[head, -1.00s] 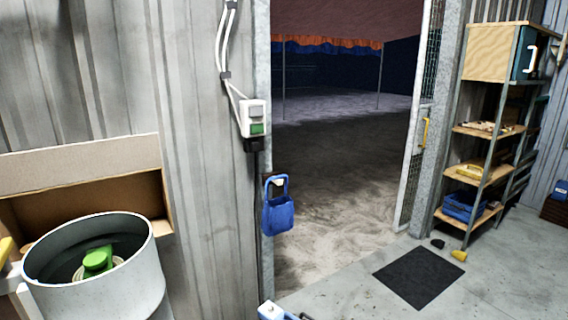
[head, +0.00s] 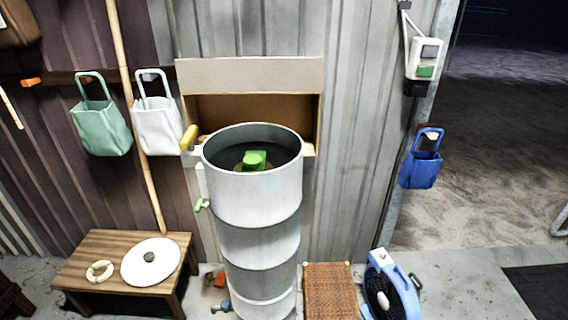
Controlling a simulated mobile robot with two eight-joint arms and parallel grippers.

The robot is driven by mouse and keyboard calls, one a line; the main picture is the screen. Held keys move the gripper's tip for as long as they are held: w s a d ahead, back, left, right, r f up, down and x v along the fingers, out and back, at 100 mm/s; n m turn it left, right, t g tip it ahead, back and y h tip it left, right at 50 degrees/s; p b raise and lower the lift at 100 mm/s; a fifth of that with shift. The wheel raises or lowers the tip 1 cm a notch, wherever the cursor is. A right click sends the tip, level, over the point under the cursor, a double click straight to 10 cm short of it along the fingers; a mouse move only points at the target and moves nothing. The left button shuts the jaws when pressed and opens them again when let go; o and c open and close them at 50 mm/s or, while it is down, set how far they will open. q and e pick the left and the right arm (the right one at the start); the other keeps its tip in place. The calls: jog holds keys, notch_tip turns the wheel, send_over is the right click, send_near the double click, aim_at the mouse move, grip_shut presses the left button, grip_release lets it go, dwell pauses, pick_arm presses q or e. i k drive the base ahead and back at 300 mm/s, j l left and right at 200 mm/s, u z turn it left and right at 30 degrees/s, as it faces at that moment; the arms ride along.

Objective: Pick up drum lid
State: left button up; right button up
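The drum lid (head: 136,268) is a round white disc with a dark grey knob in its middle. It lies flat on a low wooden table (head: 100,246) at the lower left of the head view. The tall white drum (head: 256,200) stands to the right of the table, open at the top, with a green object (head: 254,160) inside. Neither of my grippers shows in the head view.
A small ring (head: 99,271) lies beside the lid. A blue and white fan (head: 390,288) and a brown woven box (head: 331,291) stand right of the drum. Green (head: 101,128) and white (head: 158,125) bags hang on the wall. A pole (head: 136,120) leans behind the table.

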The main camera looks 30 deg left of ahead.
aim_at(151, 261)
jog(key=i+j+u, duration=0.2)
jog(key=j+u, duration=0.15)
jog(key=i+j+u, duration=0.2)
jog(key=u, duration=0.15)
jog(key=i+j+u, duration=0.35)
jog(key=k+l+u, duration=0.1)
jog(key=l+u, duration=0.4)
jog(key=l, duration=0.15)
